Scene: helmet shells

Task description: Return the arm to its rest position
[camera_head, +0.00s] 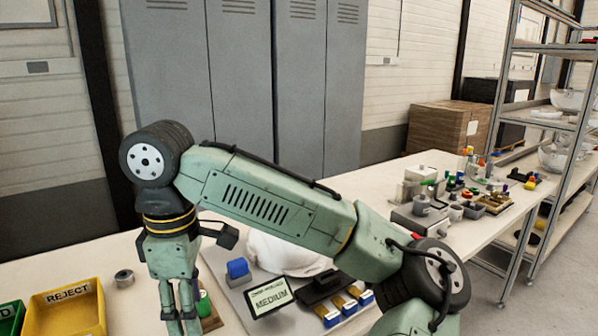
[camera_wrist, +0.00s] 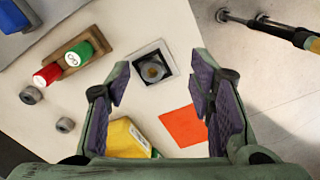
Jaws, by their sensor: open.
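My green arm stretches across the head view, with my gripper (camera_head: 182,310) pointing down over the near left part of the table (camera_head: 130,255). In the wrist view my gripper (camera_wrist: 160,95) is open, its two purple-padded fingers apart with nothing between them. Below it lie a square fixture with a round dark centre (camera_wrist: 153,68) and an orange-red square (camera_wrist: 183,126) on the table. A white helmet shell (camera_head: 285,255) sits behind my forearm in the head view, partly hidden by it.
A yellow REJECT bin (camera_head: 65,310) stands at the front left. A sign reading MEDIUM (camera_head: 270,297) and a blue block (camera_head: 238,268) are near the helmet. A wooden holder (camera_wrist: 85,42) carries red and green cylinders. Grey lockers (camera_head: 240,90) stand behind; a shelf rack (camera_head: 545,130) stands right.

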